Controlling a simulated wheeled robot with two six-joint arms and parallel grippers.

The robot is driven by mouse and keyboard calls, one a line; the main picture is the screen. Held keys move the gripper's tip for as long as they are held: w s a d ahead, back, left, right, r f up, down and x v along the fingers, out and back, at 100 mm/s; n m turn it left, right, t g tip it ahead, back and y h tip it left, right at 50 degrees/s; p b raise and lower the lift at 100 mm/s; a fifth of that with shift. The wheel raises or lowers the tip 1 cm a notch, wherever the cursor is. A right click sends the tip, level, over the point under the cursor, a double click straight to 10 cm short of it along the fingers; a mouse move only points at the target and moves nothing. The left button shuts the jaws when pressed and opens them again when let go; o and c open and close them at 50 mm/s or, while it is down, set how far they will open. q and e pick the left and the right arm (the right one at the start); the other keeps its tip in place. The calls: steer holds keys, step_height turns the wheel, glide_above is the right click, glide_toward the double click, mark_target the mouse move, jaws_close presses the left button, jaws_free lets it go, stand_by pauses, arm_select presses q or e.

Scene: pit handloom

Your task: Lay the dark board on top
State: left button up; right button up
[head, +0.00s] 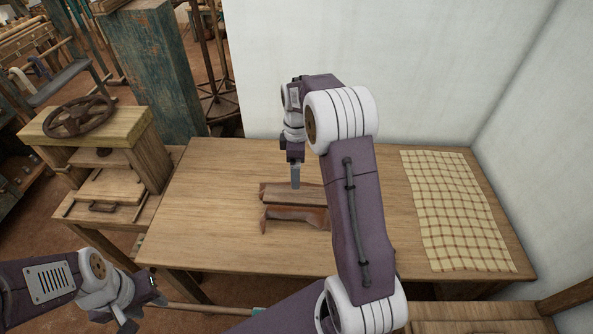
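Two brown pieces lie side by side on the wooden table (215,200), left of my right forearm. The rear one is a greyish-brown board (285,194). The front one is a darker, reddish-brown board (290,214) with uneven edges. My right arm hides their right ends. My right gripper (295,182) points down at the rear board, its tip at or just above it. It shows edge-on, so I cannot tell its opening or whether it holds anything. My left gripper (143,309) is low at the left, off the table's front edge, its fingers apart and empty.
A checked cloth (455,210) lies flat on the table's right side. A wooden stand with a dark wheel (78,117) stands at the left. White walls close the back and right. The table's left part is clear.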

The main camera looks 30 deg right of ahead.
steer(key=s+a+f+m, duration=0.1)
steer(key=s+a+m, duration=0.4)
steer(key=s, duration=0.4)
steer(key=s+a+f+m+t, duration=0.1)
steer(key=s+a+m, duration=0.5)
steer(key=s, duration=0.3)
steer(key=shift+f+m, duration=0.2)
steer(key=shift+m, duration=0.2)
steer(key=shift+s, duration=0.2)
